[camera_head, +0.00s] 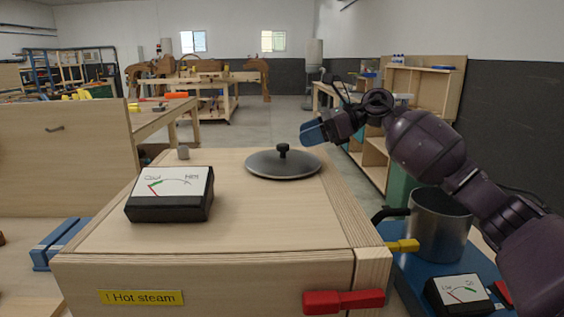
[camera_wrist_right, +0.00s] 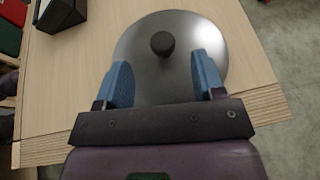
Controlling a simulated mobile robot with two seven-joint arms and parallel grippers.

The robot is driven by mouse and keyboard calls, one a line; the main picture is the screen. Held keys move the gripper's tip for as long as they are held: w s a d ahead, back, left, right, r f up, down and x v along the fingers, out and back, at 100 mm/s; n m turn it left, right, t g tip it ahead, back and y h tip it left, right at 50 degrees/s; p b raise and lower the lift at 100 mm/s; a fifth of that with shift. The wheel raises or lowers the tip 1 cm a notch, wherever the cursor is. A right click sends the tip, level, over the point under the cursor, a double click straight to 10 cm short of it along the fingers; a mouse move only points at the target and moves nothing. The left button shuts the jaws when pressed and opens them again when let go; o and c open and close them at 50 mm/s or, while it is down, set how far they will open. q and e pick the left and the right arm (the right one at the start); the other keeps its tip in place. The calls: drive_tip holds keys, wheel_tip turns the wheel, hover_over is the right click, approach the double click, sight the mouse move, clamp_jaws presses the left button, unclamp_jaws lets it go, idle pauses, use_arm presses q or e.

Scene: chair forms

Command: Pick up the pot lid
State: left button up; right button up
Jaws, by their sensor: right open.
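The pot lid (camera_head: 284,164) is a round grey metal disc with a black knob (camera_head: 283,149). It lies on top of the wooden box (camera_head: 250,215), near its back right corner. My right gripper (camera_head: 313,132) reaches in from the right and is at the lid's right side, above it. In the right wrist view the lid (camera_wrist_right: 175,80) fills the upper middle, with its knob (camera_wrist_right: 162,43) beyond the fingertips. My right gripper (camera_wrist_right: 160,75) is open there, its two blue fingers over the lid and nothing between them but the lid's surface below. My left gripper is not in view.
A black gauge box (camera_head: 170,194) stands on the wooden box, left of the lid. A metal pot (camera_head: 438,226) stands to the right on a blue surface. A red handle (camera_head: 343,301) sticks out in front.

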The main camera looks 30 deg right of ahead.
sight(284, 144)
drive_tip(key=shift+f+x, duration=0.15)
drive_tip(key=shift+x, duration=1.55)
drive_tip(key=shift+f+x, duration=0.1)
drive_tip(key=shift+x, duration=1.6)
drive_tip(key=shift+d, duration=0.2)
clamp_jaws()
drive_tip(key=shift+r, duration=0.1)
